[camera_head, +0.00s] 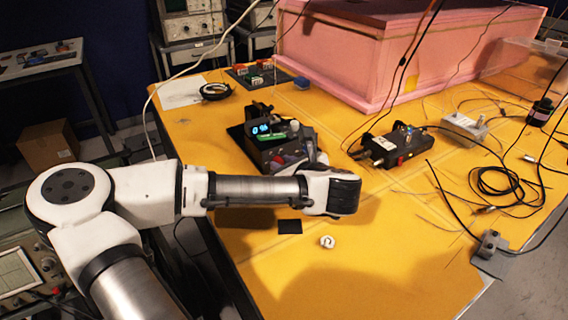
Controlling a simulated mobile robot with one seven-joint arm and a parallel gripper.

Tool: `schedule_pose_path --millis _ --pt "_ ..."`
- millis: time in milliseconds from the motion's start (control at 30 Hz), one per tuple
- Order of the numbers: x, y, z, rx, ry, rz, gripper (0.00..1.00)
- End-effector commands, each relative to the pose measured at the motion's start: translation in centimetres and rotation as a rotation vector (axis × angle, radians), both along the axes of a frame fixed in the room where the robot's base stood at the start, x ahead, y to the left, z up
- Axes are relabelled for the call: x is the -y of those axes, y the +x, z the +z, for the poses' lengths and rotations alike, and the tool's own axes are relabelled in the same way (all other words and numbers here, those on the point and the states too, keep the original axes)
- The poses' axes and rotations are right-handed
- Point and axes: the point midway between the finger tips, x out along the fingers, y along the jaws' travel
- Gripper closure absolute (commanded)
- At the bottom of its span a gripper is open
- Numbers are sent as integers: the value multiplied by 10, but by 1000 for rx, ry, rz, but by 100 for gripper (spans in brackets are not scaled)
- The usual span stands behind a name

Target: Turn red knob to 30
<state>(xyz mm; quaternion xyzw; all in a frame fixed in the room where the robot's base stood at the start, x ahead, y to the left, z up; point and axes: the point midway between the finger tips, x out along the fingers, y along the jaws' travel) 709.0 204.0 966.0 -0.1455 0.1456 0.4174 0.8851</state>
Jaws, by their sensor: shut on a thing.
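A black device (251,143) with a small lit blue-green display (261,129) stands on the yellow table, left of the middle. The display's digits are too small to read surely. My gripper (292,164) reaches in over the device's front right side, behind my wrist. It is shut on a small part there, which I take to be the red knob (278,160); only a bit of red shows. The fingertips, the knob's pointer and any scale are hidden or too small to make out.
A second black box (384,148) with cables stands to the right. A grey metal box (464,127) and looped black cables lie farther right. A pink foam enclosure (350,50) fills the back. A small white round piece (327,241) lies in front; the table's front is mostly clear.

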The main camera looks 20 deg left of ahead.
Motion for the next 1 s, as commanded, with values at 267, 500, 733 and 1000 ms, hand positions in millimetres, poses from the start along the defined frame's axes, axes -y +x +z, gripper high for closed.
schedule_pose_path --millis 267,500,733,1000 --pt "2 2 2 -128 99 -1 100" --pt "4 4 2 -302 235 -2 100" --pt "5 5 1 -466 365 -1 100" --pt "6 7 -1 -618 482 -1 100"
